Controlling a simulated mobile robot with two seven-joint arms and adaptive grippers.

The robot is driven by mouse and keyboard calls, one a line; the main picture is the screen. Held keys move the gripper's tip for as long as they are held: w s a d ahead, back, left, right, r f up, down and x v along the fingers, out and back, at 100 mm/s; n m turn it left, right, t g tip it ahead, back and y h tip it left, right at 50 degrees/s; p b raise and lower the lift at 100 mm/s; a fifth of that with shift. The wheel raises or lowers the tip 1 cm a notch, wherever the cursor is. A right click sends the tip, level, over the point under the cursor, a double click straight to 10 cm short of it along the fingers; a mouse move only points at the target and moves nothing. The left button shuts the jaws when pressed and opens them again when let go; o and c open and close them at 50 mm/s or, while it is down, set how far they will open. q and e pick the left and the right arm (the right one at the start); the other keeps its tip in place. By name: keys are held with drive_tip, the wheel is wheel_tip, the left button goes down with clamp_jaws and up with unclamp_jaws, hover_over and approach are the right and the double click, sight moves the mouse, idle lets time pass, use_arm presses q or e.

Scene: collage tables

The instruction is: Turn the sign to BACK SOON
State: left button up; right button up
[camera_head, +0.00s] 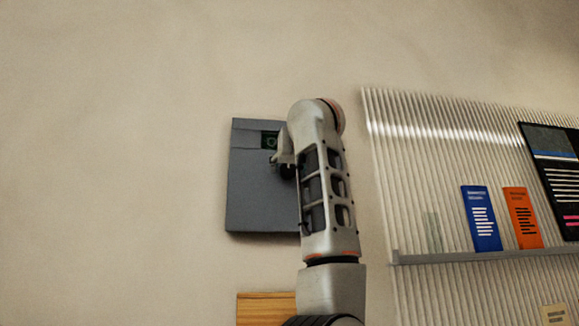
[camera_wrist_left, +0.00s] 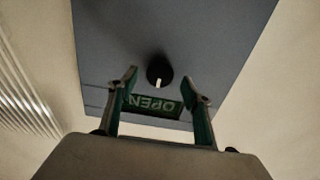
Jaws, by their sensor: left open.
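The sign is a grey panel (camera_head: 255,190) on the wall, with a small dark window (camera_head: 270,140) showing green. In the left wrist view the panel (camera_wrist_left: 210,50) fills the middle, and its window (camera_wrist_left: 155,104) reads OPEN, upside down. A round black knob (camera_wrist_left: 160,70) with a white mark sits beside the window. My left gripper (camera_wrist_left: 168,85) is open, its two fingers to either side of the knob and window in that view. I cannot tell whether they touch the panel. In the head view my left arm covers the panel's right part and the knob. My right gripper is not in view.
A ribbed translucent panel (camera_head: 450,150) with a shelf ledge (camera_head: 480,256) stands to the right. A blue card (camera_head: 481,218) and an orange card (camera_head: 522,217) stand on the ledge. A wooden piece (camera_head: 262,308) is below the sign. The wall at left is bare.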

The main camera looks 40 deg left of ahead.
sight(288, 171)
use_arm(q)
drive_tip(key=shift+x, duration=0.9)
drive_tip(key=shift+w+a, duration=0.15)
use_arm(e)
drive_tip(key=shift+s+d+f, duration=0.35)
use_arm(q)
drive_tip(key=c, duration=1.1)
drive_tip(key=shift+c, duration=0.2)
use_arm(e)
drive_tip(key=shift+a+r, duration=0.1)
use_arm(q)
drive_tip(key=shift+o, duration=0.2)
